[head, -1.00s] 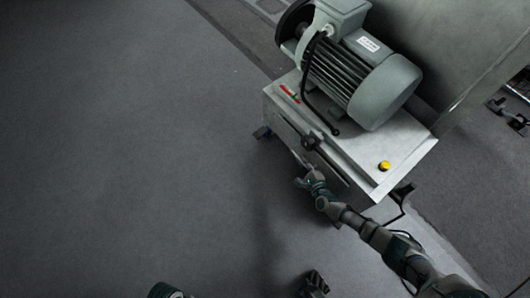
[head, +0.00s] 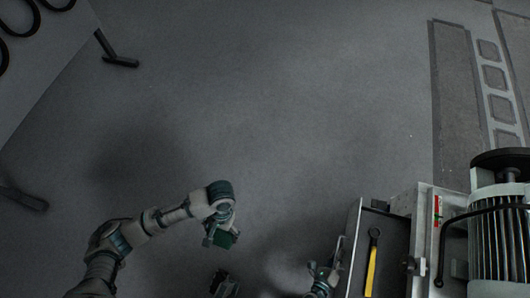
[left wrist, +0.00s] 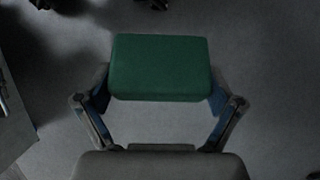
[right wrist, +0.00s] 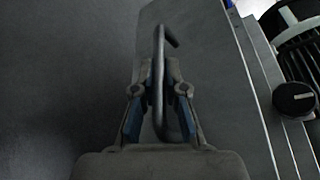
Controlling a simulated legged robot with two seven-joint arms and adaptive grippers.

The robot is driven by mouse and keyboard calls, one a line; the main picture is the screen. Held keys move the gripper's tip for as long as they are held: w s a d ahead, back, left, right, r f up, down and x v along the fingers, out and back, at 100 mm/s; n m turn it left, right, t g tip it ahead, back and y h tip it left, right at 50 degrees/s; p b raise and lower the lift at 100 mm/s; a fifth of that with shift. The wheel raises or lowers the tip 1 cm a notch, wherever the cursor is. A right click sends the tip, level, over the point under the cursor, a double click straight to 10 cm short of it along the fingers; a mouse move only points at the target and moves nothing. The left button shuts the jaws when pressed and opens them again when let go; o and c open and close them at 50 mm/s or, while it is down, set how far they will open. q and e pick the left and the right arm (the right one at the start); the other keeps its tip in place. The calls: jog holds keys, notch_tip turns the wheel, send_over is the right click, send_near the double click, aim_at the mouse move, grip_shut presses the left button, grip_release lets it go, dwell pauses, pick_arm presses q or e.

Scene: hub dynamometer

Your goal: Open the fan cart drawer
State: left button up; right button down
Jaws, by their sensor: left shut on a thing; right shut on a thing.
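The fan cart (head: 425,225) stands at the lower right of the head view. Its drawer (head: 352,240) is pulled out, and a yellow-handled tool (head: 372,265) lies inside. My right gripper (head: 322,273) is at the drawer's front. In the right wrist view it is shut on the dark bar handle (right wrist: 159,75), between its fingers, beside the grey drawer front (right wrist: 207,50). My left gripper (head: 222,232) is away from the cart over the floor, shut on a green block. The block (left wrist: 160,68) also shows between its fingers in the left wrist view.
A finned motor (head: 497,235) sits on the cart. A black knob (right wrist: 294,99) is on the cart's side near the drawer. Dark stand feet (head: 118,60) lie at the upper left. The floor between is clear.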

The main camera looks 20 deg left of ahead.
pick_arm(q)
jog(key=shift+a+f, duration=0.1)
jog(key=shift+f, duration=0.05)
pick_arm(e)
jog(key=shift+a+r, duration=0.2)
jog(key=shift+a, duration=0.55)
jog(key=c, duration=1.3)
grip_release()
jog(key=shift+o, duration=0.5)
jog(key=shift+s, duration=0.15)
jog(key=v, duration=0.7)
jog(key=shift+s, duration=0.1)
